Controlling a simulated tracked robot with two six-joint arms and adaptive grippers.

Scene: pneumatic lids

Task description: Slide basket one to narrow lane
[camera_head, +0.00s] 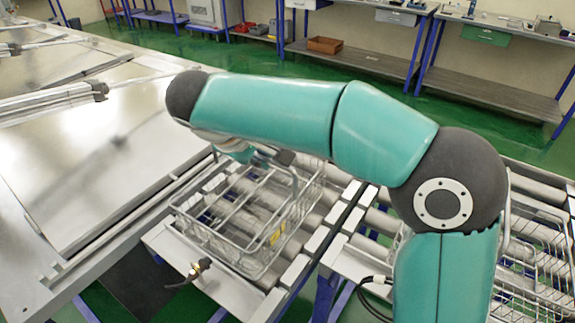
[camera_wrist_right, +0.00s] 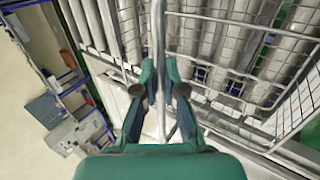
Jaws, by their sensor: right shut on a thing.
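A wire basket (camera_head: 245,222) with a small yellow tag stands on the rollers of a short conveyor section in the middle of the head view. My right gripper (camera_head: 284,158) is at the far side of this basket, mostly hidden behind my teal arm. In the right wrist view my right gripper (camera_wrist_right: 160,92) has its two fingers on either side of a thin metal bar and is shut on it. The wire mesh of the basket (camera_wrist_right: 235,45) spreads out to the right there. A second wire basket (camera_head: 540,245) is at the right, partly behind my arm. My left gripper is not in view.
Roller lanes (camera_head: 345,192) run on to the right, with a gap and metal edges between sections. Large shiny flat panels (camera_head: 85,135) fill the left side. Workbenches (camera_head: 350,60) stand far behind across a green floor. A black valve with a hose sits at the near edge.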

